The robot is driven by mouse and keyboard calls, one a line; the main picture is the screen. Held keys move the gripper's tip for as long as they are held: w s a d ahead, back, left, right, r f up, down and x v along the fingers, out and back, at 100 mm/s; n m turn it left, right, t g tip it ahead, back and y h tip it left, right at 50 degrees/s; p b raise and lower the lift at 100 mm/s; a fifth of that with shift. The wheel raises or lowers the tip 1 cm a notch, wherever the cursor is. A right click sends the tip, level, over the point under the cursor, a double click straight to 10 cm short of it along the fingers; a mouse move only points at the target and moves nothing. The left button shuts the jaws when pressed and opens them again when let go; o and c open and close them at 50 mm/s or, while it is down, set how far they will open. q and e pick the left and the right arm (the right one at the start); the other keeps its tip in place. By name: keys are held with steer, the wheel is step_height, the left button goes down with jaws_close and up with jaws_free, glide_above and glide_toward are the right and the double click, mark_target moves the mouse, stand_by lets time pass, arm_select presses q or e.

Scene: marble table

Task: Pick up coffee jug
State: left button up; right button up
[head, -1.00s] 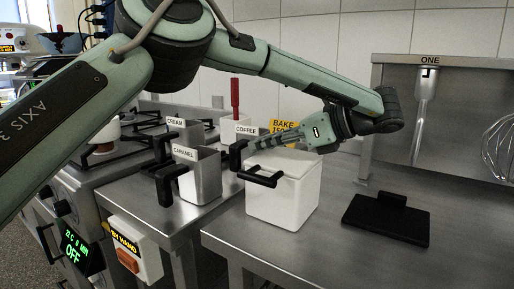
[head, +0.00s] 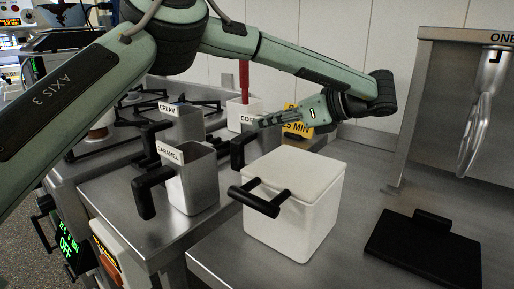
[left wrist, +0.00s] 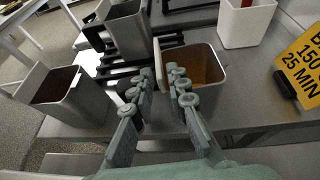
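In the left wrist view the metal jug (left wrist: 205,66) is open at the top with brown content. My left gripper (head: 262,123) is at the jug's top in the head view. In the left wrist view its two fingers (left wrist: 164,78) are apart with a narrow gap, over the jug's near left side. I see nothing held between them. Whether they touch the jug I cannot tell. My right gripper is in no view.
The white box (head: 294,205) stands right in front of the jug. The caramel jug (head: 194,183) and cream jug (head: 184,123) stand left of it. A white container with a red stick (head: 243,108) is behind. A black stand (head: 425,250) lies at right.

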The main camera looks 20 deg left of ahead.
arm_select(q)
steer(key=x, duration=0.2)
steer(key=shift+w+a, duration=0.1)
steer(key=shift+a, duration=0.15)
jaws_close()
